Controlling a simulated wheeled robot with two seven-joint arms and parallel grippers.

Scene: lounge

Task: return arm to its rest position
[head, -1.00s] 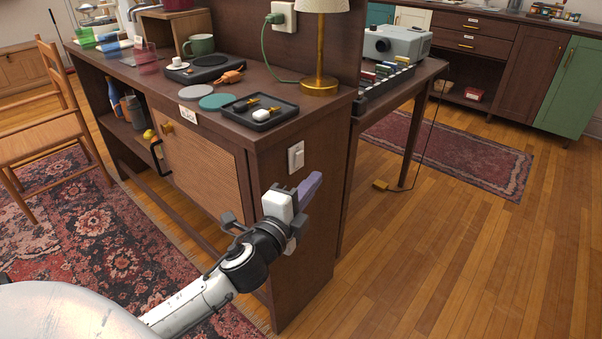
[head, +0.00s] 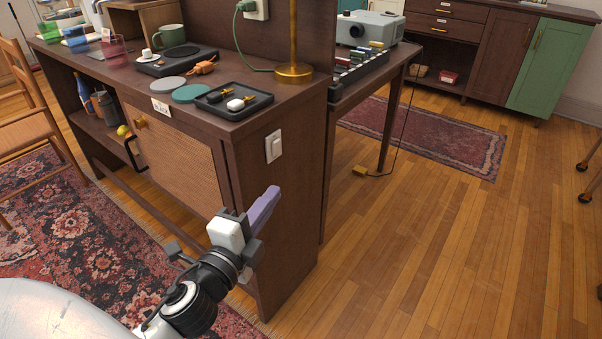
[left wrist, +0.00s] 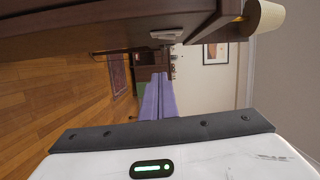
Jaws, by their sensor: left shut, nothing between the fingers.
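My left gripper (head: 264,207) is in front of the end panel of the dark wooden cabinet (head: 290,215), below the white wall switch (head: 273,146). Its purple fingers are pressed together with nothing between them. In the left wrist view the same purple fingers (left wrist: 158,97) lie side by side, closed and empty. Whether the fingertips touch the panel I cannot tell, but they look apart from it. My right gripper is in neither view.
The cabinet top holds a black tray (head: 232,111), round coasters (head: 191,93), a green mug (head: 172,36) and a brass lamp stand (head: 293,72). The cabinet door has a black handle (head: 133,154). A patterned rug (head: 90,235) lies at the left.

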